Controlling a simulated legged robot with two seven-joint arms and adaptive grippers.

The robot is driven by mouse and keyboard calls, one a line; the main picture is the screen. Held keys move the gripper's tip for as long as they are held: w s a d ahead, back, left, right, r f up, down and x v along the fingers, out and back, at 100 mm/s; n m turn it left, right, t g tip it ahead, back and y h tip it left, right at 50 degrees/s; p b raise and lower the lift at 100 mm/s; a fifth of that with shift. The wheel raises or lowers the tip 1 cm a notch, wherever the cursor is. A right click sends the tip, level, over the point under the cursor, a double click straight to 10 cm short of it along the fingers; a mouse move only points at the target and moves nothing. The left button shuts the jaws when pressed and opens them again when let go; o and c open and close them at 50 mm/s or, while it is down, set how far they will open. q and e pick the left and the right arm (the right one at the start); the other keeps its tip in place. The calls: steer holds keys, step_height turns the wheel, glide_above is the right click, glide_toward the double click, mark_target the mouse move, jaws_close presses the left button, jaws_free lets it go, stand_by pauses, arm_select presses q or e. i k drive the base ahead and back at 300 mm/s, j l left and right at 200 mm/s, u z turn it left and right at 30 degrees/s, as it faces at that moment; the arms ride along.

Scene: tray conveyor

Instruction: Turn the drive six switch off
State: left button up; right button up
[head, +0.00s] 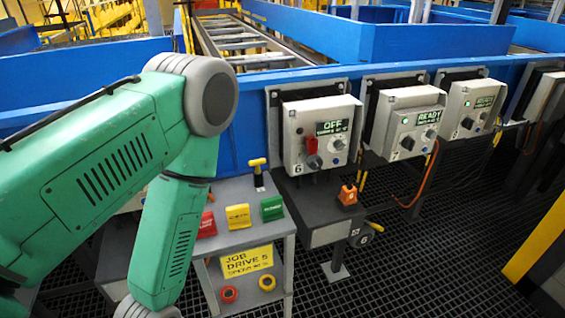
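The drive six control box (322,130) is a pale grey box with a "6" label on its lower left, mounted on the blue conveyor side. My green left arm comes in from the left and bends down, well left of the box. Neither gripper is in view.
A grey cart (269,238) below holds red, yellow and green blocks and a yellow "JOB DRIVE 5" card (246,262).

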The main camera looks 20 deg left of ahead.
mark_target(315, 161)
steer(key=i+l+u, duration=0.1)
steer(key=u, duration=0.3)
steer(key=i+l+u, duration=0.1)
steer(key=u, duration=0.3)
steer(key=l+u, duration=0.4)
steer(key=i+l+u, duration=0.1)
steer(key=u, duration=0.35)
steer(key=l+u, duration=0.4)
steer(key=j, duration=0.1)
